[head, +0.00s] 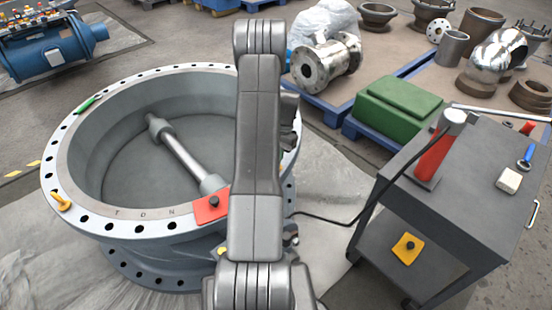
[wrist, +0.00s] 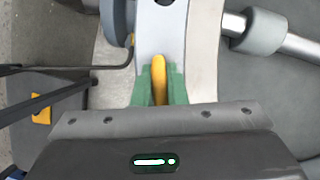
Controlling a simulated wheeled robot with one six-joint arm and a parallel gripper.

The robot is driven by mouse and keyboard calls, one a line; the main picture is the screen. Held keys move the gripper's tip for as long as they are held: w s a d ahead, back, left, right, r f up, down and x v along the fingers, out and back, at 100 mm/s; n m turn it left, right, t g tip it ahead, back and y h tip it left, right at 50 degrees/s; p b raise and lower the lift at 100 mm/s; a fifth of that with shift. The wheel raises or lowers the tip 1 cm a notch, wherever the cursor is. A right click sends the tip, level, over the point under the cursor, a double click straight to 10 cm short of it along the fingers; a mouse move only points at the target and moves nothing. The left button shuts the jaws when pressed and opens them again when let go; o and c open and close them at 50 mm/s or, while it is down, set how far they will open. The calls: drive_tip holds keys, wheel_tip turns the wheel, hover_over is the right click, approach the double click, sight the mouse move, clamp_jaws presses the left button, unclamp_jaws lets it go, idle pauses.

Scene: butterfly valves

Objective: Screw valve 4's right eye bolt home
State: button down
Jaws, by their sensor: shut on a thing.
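The valve (head: 140,228) is a large grey ring with bolt holes around its flange, lying flat, a disc and shaft inside. A yellow eye bolt (head: 62,201) stands on the left of its rim in the head view. In the wrist view my gripper (wrist: 160,80) has its green fingers on both sides of another yellow eye bolt (wrist: 159,72), shut on it. This eye bolt is over the rim (wrist: 161,45), seen edge-on; its thread is hidden. My arm hides the gripper and this bolt in the head view.
A red plate with a black knob (head: 210,207) lies on the near rim, and a green item (head: 88,104) on the far left rim. A dark trolley (head: 470,185) with a red tool (head: 436,155) stands at the right, a black cable running towards the valve.

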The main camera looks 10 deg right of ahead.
drive_tip(key=c, duration=1.5)
unclamp_jaws()
drive_tip(key=shift+o, duration=0.2)
drive_tip(key=shift+r, duration=0.1)
drive_tip(key=p+v, duration=0.1)
drive_tip(key=v, duration=1.2)
drive_tip(key=shift+r, duration=0.3)
drive_tip(key=shift+d+f, duration=0.1)
drive_tip(key=b+x, duration=0.1)
drive_tip(key=x, duration=1.2)
drive_tip(key=shift+f, duration=0.35)
